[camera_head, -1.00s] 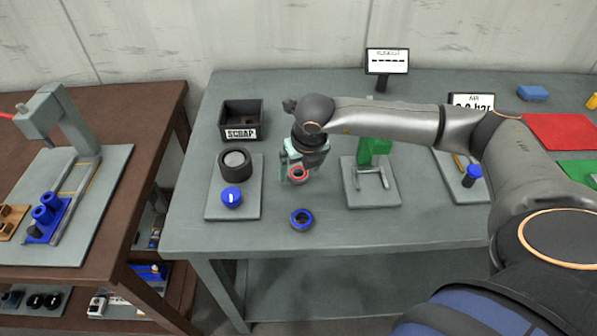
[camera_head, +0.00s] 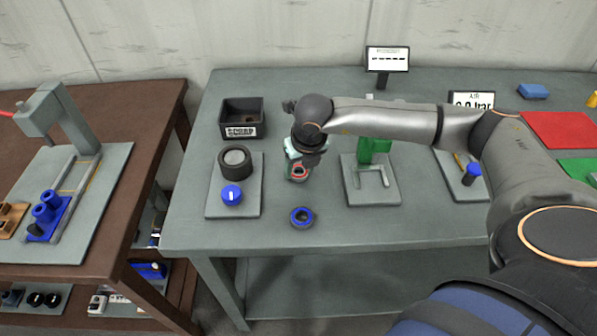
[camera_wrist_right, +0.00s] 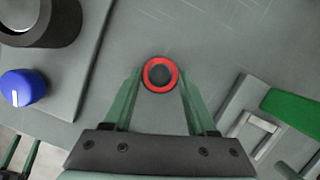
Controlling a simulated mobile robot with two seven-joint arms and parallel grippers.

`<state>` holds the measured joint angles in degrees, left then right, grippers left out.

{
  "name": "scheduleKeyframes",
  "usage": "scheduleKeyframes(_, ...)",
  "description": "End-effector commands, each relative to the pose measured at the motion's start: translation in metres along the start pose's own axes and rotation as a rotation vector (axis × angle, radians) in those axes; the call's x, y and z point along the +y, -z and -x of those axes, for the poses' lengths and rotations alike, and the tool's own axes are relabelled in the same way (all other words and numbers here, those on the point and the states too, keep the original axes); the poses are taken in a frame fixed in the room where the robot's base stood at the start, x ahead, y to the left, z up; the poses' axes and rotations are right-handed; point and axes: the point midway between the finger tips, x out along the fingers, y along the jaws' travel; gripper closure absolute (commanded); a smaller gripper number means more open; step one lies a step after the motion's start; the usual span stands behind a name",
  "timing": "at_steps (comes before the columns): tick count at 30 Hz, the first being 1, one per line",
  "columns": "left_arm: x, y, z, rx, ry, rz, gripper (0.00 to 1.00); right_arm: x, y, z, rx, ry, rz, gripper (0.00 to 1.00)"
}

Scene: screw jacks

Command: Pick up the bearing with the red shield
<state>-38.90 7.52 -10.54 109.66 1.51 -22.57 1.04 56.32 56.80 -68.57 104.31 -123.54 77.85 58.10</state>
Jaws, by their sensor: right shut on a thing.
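The bearing with the red shield (camera_head: 298,172) is a small ring with a red face and dark centre. It also shows in the right wrist view (camera_wrist_right: 160,74), between the tips of the green fingers. My right gripper (camera_head: 297,174) is shut on it, just over the grey table; I cannot tell whether the bearing touches the table. A second bearing, with a blue shield (camera_head: 302,217), lies on the table in front of the gripper.
A black scrap bin (camera_head: 241,119) stands behind left. A grey plate with a dark round cup (camera_head: 235,163) and a blue knob (camera_head: 232,195) is left of the gripper. A green fixture on a plate (camera_head: 372,185) is to the right.

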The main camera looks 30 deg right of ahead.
Motion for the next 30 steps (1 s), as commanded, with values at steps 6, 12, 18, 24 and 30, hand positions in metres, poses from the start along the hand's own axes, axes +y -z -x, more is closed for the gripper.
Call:
scheduleKeyframes(6,0.000,0.000,0.000,0.000,0.000,0.000,0.17,0.000,-0.001,0.001,-0.002,0.000,-0.001,1.00)
scheduleKeyframes(12,0.000,0.000,0.000,0.000,0.000,0.000,0.17,0.000,-0.001,0.001,-0.002,0.000,-0.001,1.00)
scheduleKeyframes(18,0.000,-0.004,-0.003,0.000,0.000,0.000,0.17,0.000,-0.005,0.012,-0.005,-0.001,0.000,1.00)
scheduleKeyframes(24,-0.001,-0.009,-0.008,0.000,0.000,0.000,0.17,0.006,-0.003,0.049,-0.007,-0.005,0.006,1.00)
scheduleKeyframes(30,-0.001,-0.013,-0.012,0.000,0.000,0.000,0.17,0.021,0.019,0.105,-0.009,-0.003,0.007,1.00)
